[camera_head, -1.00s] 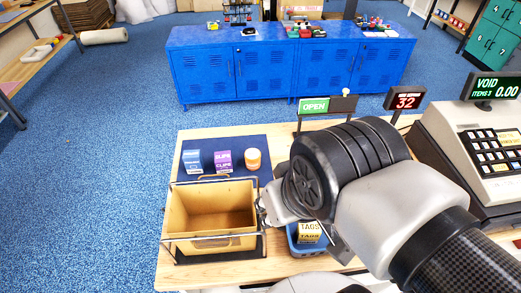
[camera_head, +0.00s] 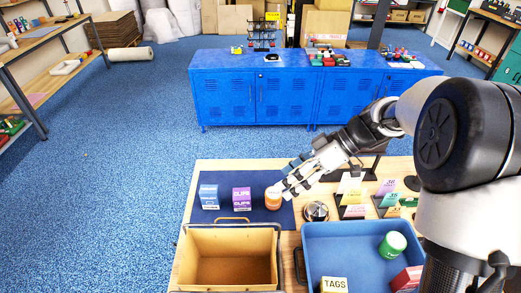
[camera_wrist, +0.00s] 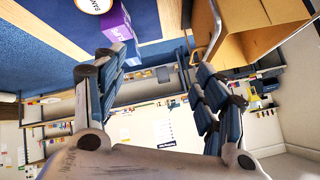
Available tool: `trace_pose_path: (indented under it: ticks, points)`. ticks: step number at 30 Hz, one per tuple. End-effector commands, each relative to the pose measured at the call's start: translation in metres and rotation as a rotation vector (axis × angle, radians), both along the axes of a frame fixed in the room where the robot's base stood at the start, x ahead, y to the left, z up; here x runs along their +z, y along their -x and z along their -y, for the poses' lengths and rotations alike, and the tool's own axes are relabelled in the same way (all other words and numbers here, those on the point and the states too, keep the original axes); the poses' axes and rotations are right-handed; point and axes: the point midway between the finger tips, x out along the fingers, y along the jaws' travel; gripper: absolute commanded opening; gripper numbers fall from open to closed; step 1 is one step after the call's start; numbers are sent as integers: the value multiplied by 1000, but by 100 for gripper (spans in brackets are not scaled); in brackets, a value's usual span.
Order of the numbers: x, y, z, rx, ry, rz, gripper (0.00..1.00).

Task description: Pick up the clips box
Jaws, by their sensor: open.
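The clips box (camera_head: 242,199) is a small purple carton with a white lower part. It stands upright on the dark blue mat, between a blue box (camera_head: 209,197) and an orange jar (camera_head: 273,198). In the wrist view the purple box (camera_wrist: 119,22) shows at the top, beyond the left finger and apart from the fingers. My gripper (camera_head: 285,188) is to the right of the clips box, close by the orange jar; whether it touches the jar cannot be told. In the wrist view my gripper (camera_wrist: 160,88) is open, with nothing between its fingers.
A tan open bin (camera_head: 187,262) with a handle stands in front of the mat. A blue tray (camera_head: 345,238) holds a green can (camera_head: 393,244), a tags box (camera_head: 334,285) and a red box. A silver bell (camera_head: 316,211) and small price cards stand to the right.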

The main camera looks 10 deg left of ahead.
Motion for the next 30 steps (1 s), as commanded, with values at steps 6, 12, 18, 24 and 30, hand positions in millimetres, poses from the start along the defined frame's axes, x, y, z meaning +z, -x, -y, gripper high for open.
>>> trace_pose_path:
  ticks: [6,12,18,24,30]
  points:
    - [-71,-47,-32,183,-299,155,65]
    - [-104,-63,-45,243,-443,271,65]
    - [-118,-60,-67,257,-471,299,65]
    - [-132,-51,-97,257,-469,298,65]
    - [-137,-48,-109,254,-468,299,65]
